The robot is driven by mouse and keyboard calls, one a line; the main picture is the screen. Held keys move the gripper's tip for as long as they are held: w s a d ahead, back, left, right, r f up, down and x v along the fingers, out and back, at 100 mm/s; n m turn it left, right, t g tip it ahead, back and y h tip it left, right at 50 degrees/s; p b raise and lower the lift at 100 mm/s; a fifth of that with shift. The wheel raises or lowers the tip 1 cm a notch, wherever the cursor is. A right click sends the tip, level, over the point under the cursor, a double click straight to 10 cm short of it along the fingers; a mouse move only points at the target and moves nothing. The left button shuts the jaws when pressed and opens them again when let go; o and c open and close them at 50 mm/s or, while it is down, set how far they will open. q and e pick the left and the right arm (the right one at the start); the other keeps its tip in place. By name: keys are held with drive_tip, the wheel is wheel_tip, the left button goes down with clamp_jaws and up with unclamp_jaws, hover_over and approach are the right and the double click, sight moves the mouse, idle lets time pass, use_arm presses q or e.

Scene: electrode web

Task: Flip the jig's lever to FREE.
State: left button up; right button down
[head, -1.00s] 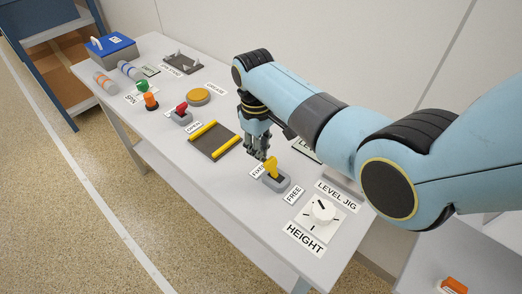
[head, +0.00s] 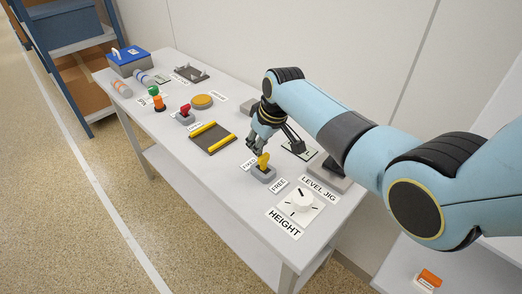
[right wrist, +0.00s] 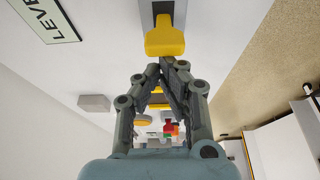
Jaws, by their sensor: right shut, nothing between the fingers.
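The jig's yellow lever (head: 263,160) stands on a small grey base (head: 264,175) between the FIXED label (head: 250,164) and the FREE label (head: 279,185). Its handle looks tipped a little to the FIXED side. My right gripper (head: 254,147) is shut and empty, close beside the lever on its FIXED side. In the right wrist view the yellow handle (right wrist: 165,38) lies just beyond the closed fingertips (right wrist: 160,66). I cannot tell whether they touch it. My left gripper is not in view.
A dark plate with yellow bars (head: 208,138), a red lever (head: 185,111) and an orange disc (head: 202,101) are farther along the table. The wall stands behind.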

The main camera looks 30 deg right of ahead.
drive_tip(key=shift+s+d+r+t+p, duration=0.15)
drive_tip(key=shift+s+r+t+p, duration=0.15)
drive_tip(key=shift+s+t+p, duration=0.1)
drive_tip(key=shift+d+t, duration=0.1)
drive_tip(key=shift+t, duration=0.2)
drive_tip(key=shift+s+d+t+y+p, duration=0.1)
drive_tip(key=shift+s+t+y+p, duration=0.35)
drive_tip(key=shift+t, duration=0.35)
drive_tip(key=shift+w, duration=0.1)
drive_tip(key=shift+r+p, duration=0.55)
drive_tip(key=shift+r, duration=0.15)
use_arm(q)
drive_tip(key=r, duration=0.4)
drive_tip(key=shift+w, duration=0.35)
